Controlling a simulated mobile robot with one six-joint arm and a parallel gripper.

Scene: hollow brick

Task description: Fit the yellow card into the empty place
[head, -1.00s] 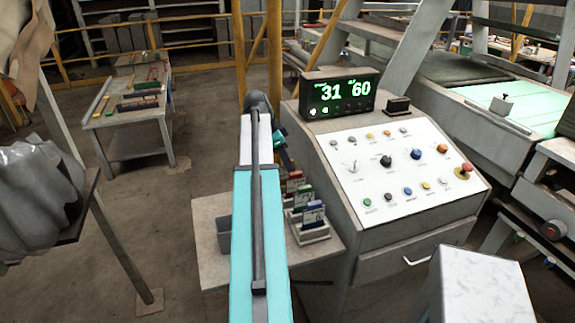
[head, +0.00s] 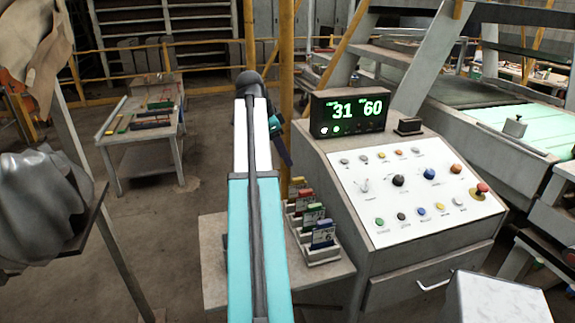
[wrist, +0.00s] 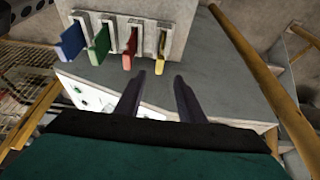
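The yellow card (wrist: 160,52) stands in the end slot of the pale rack (wrist: 178,38), beside the red card (wrist: 129,52), green card (wrist: 98,45) and blue card (wrist: 71,42). In the head view the yellow card (head: 298,182) is farthest back and the blue card (head: 322,234) nearest in the rack (head: 326,254). My gripper (wrist: 155,80) is open, with nothing between its two dark fingers. They are apart from the yellow card. In the head view my arm hides part of the table, and the fingers are hard to make out.
The rack stands on a small grey table (head: 213,255). A control console (head: 400,190) with a 31/60 display (head: 348,113) is just right of it. Yellow posts rise behind the arm. A workbench (head: 150,122) stands at the far left, with open floor before it.

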